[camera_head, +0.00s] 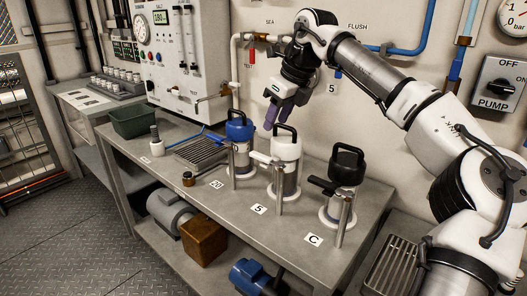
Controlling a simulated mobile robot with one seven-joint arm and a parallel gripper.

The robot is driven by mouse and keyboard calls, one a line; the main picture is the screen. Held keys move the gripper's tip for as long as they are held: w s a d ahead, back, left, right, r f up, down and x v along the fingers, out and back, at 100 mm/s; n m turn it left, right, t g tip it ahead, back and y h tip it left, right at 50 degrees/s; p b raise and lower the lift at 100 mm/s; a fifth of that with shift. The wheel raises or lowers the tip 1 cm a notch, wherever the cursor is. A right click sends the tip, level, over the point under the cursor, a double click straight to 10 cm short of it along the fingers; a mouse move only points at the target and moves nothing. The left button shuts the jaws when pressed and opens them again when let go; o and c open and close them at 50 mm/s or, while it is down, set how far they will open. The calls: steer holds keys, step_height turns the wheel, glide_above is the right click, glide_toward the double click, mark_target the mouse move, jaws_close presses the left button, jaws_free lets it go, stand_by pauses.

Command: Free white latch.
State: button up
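The white-capped canister (287,148) stands upright in the middle of the bench row, with a black loop handle on top. Its white latch (262,158) is a short lever reaching left across the canister's front from a metal post (279,192). Whether the latch is engaged cannot be told. My gripper (277,117) points down just above and left of the white cap, close to the black handle. Its two purple fingers look slightly apart with nothing between them. Whether a finger touches the handle is unclear.
A blue-capped canister (239,131) stands left and a black-capped one (346,168) right, each with its own post. The bench front (262,225) is mostly clear. Pipes run along the wall behind.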

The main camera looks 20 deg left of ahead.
mark_target(261, 155)
steer(key=x, duration=1.1)
steer(key=shift+s+a, duration=0.1)
jaws_close()
